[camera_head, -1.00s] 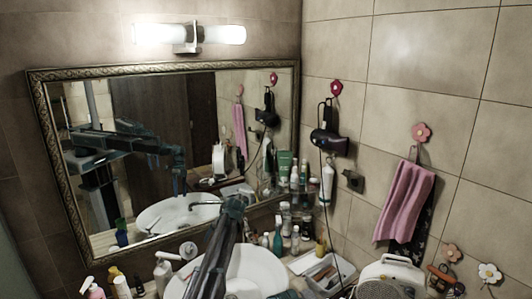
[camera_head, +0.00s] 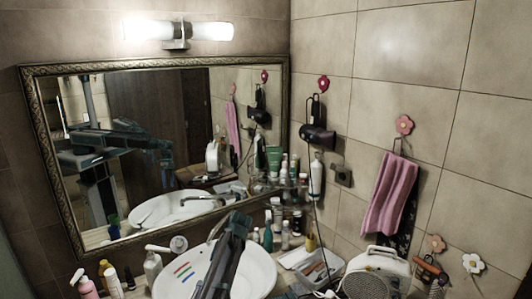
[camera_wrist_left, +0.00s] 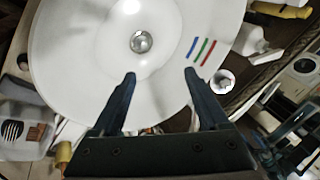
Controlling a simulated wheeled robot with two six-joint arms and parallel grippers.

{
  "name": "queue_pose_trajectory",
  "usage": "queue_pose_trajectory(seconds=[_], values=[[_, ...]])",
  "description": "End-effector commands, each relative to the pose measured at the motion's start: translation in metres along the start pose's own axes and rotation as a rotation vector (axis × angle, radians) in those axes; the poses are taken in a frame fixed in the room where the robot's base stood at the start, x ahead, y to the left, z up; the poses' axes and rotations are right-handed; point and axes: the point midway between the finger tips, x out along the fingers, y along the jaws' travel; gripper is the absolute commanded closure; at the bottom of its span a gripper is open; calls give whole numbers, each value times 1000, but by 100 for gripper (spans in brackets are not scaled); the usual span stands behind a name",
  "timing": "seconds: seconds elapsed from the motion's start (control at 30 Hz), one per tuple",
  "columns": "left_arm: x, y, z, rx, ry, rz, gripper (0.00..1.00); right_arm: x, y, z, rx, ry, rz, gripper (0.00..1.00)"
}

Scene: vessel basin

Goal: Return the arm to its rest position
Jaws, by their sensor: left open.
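My left arm (camera_head: 225,255) reaches in from the bottom edge of the head view and lies over the white basin (camera_head: 256,272). In the left wrist view my left gripper (camera_wrist_left: 161,76) has its two dark fingers spread apart with nothing between them. The fingers are over the basin (camera_wrist_left: 70,50), with the round drain (camera_wrist_left: 140,41) beyond the tips. Red, green and blue strips (camera_head: 183,270) show on the basin left of the arm; they also show in the left wrist view (camera_wrist_left: 201,50). My right gripper is not in view.
A framed mirror (camera_head: 150,150) hangs behind the basin. Pump bottles (camera_head: 152,266) stand left of it, and several bottles (camera_head: 277,215) stand behind right. A grey tray (camera_head: 318,268) and a white heater (camera_head: 375,275) are at the right. A pink towel (camera_head: 388,195) hangs on the wall.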

Motion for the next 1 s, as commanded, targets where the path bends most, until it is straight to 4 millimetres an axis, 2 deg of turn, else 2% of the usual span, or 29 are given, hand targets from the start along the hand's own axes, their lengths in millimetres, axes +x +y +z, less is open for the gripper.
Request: queue_pose_trajectory(seconds=[0.03,0.17,0.23,0.37,0.4,0.5,0.6,0.7,0.8,1.0], values=[[3,12,22,9,-5,14,22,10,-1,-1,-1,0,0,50],[3,40,66,31,-27,52,22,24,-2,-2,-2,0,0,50],[3,58,99,49,-42,80,22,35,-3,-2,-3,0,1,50],[5,100,181,93,-81,146,22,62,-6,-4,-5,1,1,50],[4,112,207,109,-95,167,22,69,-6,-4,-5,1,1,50],[4,136,265,146,-126,217,22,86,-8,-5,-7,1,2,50],[3,152,311,178,-153,256,22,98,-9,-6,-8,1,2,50],[2,163,343,202,-173,284,22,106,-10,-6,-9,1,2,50],[0,168,360,217,-185,302,22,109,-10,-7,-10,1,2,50],[-2,171,366,223,-192,309,22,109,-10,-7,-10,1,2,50]])
